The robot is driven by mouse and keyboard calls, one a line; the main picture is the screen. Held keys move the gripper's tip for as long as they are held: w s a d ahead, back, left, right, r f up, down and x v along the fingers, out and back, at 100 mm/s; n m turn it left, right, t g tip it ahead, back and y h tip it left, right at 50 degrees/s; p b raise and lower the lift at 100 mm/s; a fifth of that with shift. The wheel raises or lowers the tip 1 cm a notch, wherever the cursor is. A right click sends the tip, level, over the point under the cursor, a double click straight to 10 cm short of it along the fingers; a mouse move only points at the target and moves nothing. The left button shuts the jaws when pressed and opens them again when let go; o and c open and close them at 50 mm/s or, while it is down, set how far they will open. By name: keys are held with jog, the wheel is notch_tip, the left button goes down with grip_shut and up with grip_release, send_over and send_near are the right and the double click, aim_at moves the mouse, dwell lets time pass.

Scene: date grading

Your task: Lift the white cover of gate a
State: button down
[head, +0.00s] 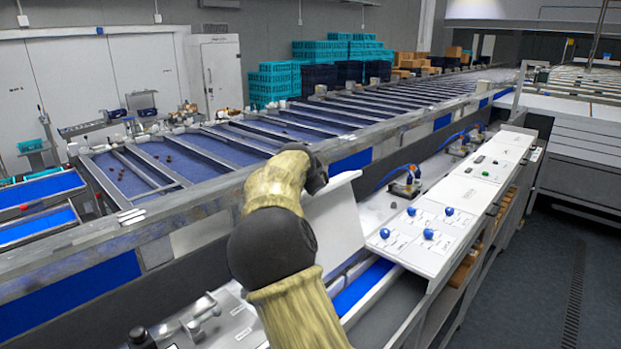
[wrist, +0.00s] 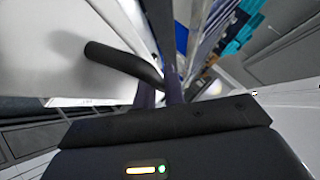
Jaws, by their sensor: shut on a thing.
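The white cover (head: 336,225) stands tilted beside the rail of the sorting line in the head view, its upper edge bent over near my gripper. It fills the left of the wrist view (wrist: 45,45) as a pale panel. A black bar handle (wrist: 115,58) stands out from it. My gripper (wrist: 167,92) is shut on this handle, with the fingers around its near end. In the head view my sleeved arm hides most of the gripper and part of the cover. The gate's label cannot be read.
A white control panel (head: 440,225) with blue knobs lies right of the cover. A blue strip (head: 362,285) runs below the cover. The long metal rail (head: 190,222) borders the sorting bed on the left. Open floor (head: 560,270) lies at the right.

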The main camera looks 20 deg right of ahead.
jog(key=shift+s+d+r, duration=0.1)
jog(key=shift+d, duration=0.15)
jog(key=c, duration=1.5)
grip_release()
jog(key=shift+a, duration=0.1)
jog(key=shift+f, duration=0.2)
jog(key=shift+s, duration=0.1)
jog(key=shift+s+a, duration=0.1)
jog(key=shift+r+b+v, duration=0.25)
jog(key=shift+b+v, duration=4.2)
jog(key=shift+v, duration=4.2)
